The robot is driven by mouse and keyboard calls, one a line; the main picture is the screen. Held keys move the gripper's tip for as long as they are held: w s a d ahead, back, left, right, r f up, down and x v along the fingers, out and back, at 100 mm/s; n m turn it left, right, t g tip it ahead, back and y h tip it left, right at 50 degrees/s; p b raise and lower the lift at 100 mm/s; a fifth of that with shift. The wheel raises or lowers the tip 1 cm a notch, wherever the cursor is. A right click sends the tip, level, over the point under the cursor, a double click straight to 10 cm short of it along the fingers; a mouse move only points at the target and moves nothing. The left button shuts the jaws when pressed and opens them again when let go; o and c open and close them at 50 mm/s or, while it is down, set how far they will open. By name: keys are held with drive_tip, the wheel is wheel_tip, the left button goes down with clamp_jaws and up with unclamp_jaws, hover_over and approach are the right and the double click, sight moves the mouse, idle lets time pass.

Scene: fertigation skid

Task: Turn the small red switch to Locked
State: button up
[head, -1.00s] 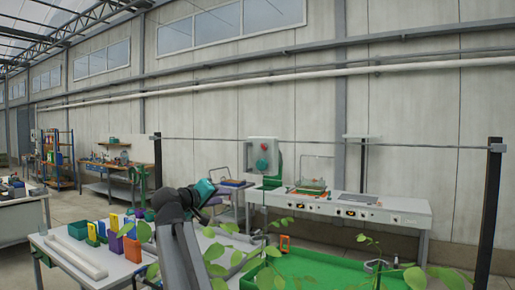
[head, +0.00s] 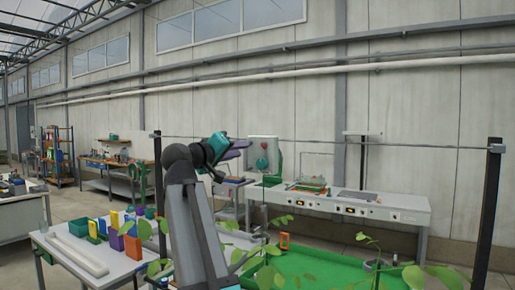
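A white panel (head: 252,147) stands at the back on the left end of a long white bench, with a green bracket beside it. A small red spot (head: 263,146) and a teal part below it show on its face. This may be the red switch, but it is too small to read its position or any label. My gripper (head: 243,149) is raised in front of the panel's left side in the picture, with purple fingers pointing right. Its depth from the panel and its finger gap cannot be made out.
A long white bench (head: 395,208) runs along the wall with a tray and sockets. A green-topped table (head: 330,268) with leafy plants is in the near right. A white table (head: 75,238) with colored bins is at left. A dark post (head: 489,215) stands at right.

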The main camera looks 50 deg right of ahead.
sight(262, 146)
drive_tip(key=p+x, duration=0.4)
drive_tip(key=x, duration=0.9)
drive_tip(key=shift+d, duration=0.35)
